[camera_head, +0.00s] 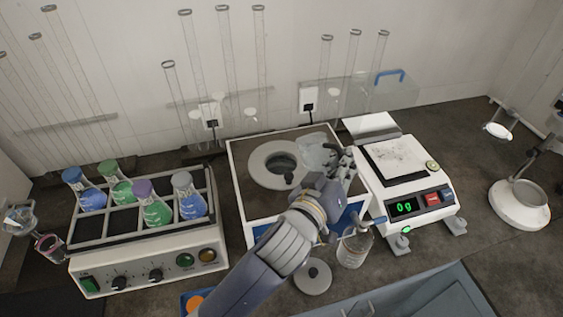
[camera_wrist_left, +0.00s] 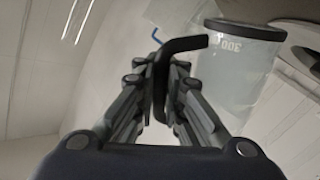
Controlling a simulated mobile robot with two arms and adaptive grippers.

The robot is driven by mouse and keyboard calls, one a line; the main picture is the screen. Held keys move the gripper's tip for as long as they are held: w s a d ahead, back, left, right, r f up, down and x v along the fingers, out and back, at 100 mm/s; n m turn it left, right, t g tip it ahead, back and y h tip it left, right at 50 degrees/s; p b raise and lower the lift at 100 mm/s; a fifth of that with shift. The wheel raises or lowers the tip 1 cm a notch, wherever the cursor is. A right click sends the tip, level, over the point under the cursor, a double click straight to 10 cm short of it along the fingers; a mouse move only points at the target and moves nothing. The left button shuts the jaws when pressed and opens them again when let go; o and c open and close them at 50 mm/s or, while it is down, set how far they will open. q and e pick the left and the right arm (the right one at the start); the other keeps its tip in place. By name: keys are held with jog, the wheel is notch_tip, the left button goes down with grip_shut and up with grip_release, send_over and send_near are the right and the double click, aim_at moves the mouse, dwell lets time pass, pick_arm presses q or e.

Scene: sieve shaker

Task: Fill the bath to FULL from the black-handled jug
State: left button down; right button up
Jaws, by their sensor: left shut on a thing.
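The bath (camera_head: 240,190) is a white box with a grey ring (camera_head: 268,178) around a round dark opening in its top. My left gripper (camera_head: 343,163) is at the right side of the bath's top. It is shut on the black handle (camera_wrist_left: 162,75) of a clear jug (camera_head: 314,152). The jug (camera_wrist_left: 235,75) also shows in the left wrist view, with a dark rim and a volume mark. In the head view it is just right of the opening and looks tilted. I cannot tell its water level or whether water is flowing. My right gripper is not in view.
A shaker (camera_head: 150,270) with several coloured flasks stands left of the bath. A balance (camera_head: 410,180) reading 0 g stands right. A glass vessel (camera_head: 354,248) and a round grey lid (camera_head: 313,277) are in front of the bath. Tall glass tubes (camera_head: 225,60) stand behind.

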aim_at(314, 148)
pick_arm(q)
jog(key=shift+a+r, duration=0.2)
jog(key=shift+a, duration=0.1)
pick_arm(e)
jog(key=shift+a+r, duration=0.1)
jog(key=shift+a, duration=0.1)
pick_arm(q)
jog(key=shift+w+n, duration=0.25)
jog(key=shift+n, duration=0.05)
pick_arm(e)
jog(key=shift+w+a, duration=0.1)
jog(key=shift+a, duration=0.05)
pick_arm(q)
jog(key=shift+a+r, duration=0.1)
jog(key=shift+a, duration=0.15)
jog(key=shift+w+a+n, duration=0.15)
jog(key=shift+w+n, duration=0.15)
jog(key=shift+n, duration=0.1)
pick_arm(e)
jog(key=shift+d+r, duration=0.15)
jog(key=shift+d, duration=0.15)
pick_arm(q)
jog(key=shift+a+r+n+g, duration=0.1)
jog(key=shift+a+n+g, duration=0.1)
jog(key=shift+n+g, duration=0.1)
jog(key=shift+w, duration=0.15)
jog(key=shift+w, duration=0.1)
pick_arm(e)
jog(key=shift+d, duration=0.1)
